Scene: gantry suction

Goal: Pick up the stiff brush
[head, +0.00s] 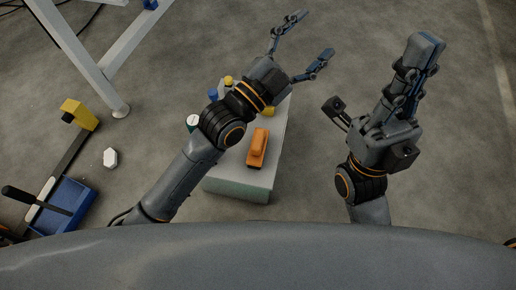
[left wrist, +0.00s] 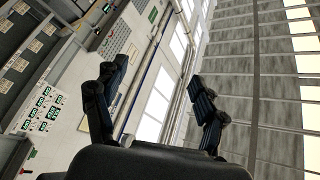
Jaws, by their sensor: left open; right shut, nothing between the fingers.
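An orange brush-like object (head: 258,146) with a dark underside lies on a pale bench (head: 240,182) in the head view; I take it as the stiff brush. My left gripper (head: 316,36) is open and empty, beyond the bench's far right end and apart from the brush. Its arm crosses over the bench and hides part of it. The open gripper also shows in the left wrist view (left wrist: 158,72), with no brush there. My right gripper (head: 426,46) is shut and empty, well to the right of the bench.
Small blue and yellow items (head: 213,94) and a green-white round item (head: 192,122) stand near my left arm. A blue tray (head: 66,206), a yellow block (head: 79,113), a white hexagonal piece (head: 110,158) and a metal frame (head: 88,60) are at left. Floor between bench and right arm is clear.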

